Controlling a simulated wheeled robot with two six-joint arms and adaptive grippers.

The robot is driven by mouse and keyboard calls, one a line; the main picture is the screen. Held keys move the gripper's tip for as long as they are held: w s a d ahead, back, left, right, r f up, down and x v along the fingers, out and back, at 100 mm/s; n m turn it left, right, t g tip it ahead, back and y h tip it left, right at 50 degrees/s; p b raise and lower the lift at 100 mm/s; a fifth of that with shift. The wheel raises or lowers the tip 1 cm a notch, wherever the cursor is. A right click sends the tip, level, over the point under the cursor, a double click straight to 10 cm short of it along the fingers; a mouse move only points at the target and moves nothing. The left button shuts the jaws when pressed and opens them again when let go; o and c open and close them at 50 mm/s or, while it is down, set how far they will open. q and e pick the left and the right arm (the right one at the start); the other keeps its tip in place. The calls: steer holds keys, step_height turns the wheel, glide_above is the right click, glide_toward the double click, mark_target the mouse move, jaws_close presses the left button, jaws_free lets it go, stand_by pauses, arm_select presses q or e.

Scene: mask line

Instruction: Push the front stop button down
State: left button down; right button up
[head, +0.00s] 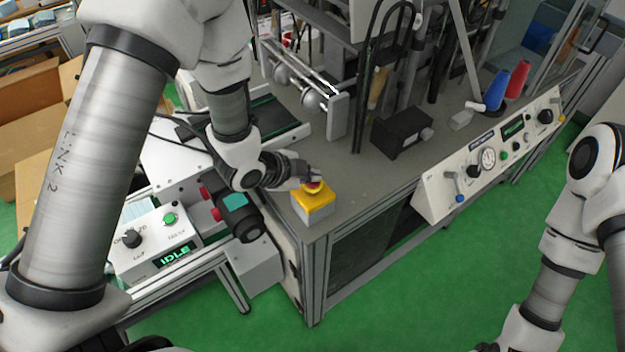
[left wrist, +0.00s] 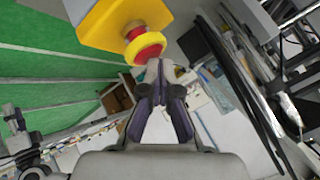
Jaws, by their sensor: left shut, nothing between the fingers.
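The front stop button is a red mushroom button (left wrist: 148,47) on a yellow collar and yellow box (head: 315,208), at the front left corner of the grey machine table. The box also shows at the top of the left wrist view (left wrist: 106,22). My left gripper (head: 314,176) is shut and empty, with its fingertips right at the button and partly covering it in the head view. In the left wrist view the fingertips (left wrist: 157,68) are just below the red cap; I cannot tell whether they touch it. My right gripper is out of view; only its arm shows.
A control box with a green button and an IDLE display (head: 170,255) stands at the left. A sloped panel with a gauge (head: 488,158) is at the right. A black box (head: 402,132) and metal rollers stand behind the button. Green floor lies clear in front.

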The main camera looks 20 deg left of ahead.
arm_select(q)
steer(key=shift+f, duration=0.15)
steer(key=shift+r+p, duration=0.6)
steer(key=shift+r, duration=0.25)
step_height(320, 180, up, 5)
steer(key=p, duration=0.4)
stand_by(0.4)
